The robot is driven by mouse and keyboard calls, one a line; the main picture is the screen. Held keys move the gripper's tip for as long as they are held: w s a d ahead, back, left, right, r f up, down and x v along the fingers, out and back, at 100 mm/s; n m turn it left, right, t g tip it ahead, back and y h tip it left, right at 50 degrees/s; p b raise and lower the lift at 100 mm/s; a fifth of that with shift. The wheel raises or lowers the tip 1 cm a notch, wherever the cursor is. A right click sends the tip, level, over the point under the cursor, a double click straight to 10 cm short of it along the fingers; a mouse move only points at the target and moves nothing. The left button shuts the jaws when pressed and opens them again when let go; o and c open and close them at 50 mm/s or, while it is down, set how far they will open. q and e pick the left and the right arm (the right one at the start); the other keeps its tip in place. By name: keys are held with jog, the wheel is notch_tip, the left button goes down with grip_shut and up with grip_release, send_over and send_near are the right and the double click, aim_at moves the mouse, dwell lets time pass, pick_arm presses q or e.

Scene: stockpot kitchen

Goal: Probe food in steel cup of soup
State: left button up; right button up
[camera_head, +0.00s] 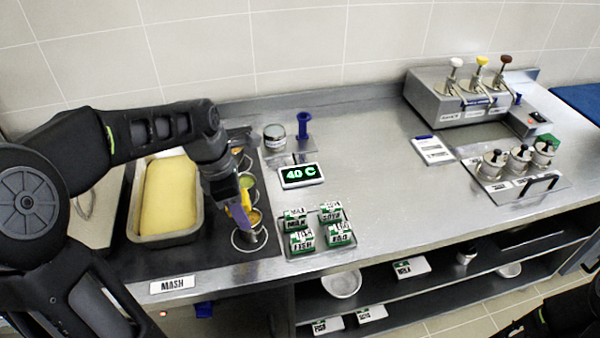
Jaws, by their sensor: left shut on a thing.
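Several small steel cups stand in a column on the dark strip right of the loaf-shaped pan. The front cup (262,237) has a round rim and yellowish-orange food; the cup behind it (253,182) holds something greenish. Another cup (245,162) farther back is partly hidden by my arm. My left gripper (241,206) is over the front cup, shut on a blue-purple probe (239,215) that points down at this cup. I cannot tell whether its tip touches the food. A display (301,175) right of the cups reads 40 C.
A pan of yellow mash (170,195) stands left of the cups. A tray of labelled green-and-white boxes (320,233) is at right. A jar (274,135) and a blue upright holder (303,125) stand behind. A dispenser (470,97) is at back right. The mid-counter is clear.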

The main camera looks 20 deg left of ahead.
dwell(0.4)
pick_arm(q)
jog(key=p+v, duration=0.2)
jog(key=v, duration=0.1)
jog(key=d+p+v, duration=0.1)
jog(key=p+v, duration=0.1)
jog(key=p, duration=0.1)
jog(key=w+p+v, duration=0.1)
jog(key=p+v, duration=0.1)
jog(key=v, duration=0.1)
jog(key=shift+d+r+p, duration=0.2)
jog(key=shift+r+p, duration=0.1)
jog(key=shift+r, duration=0.25)
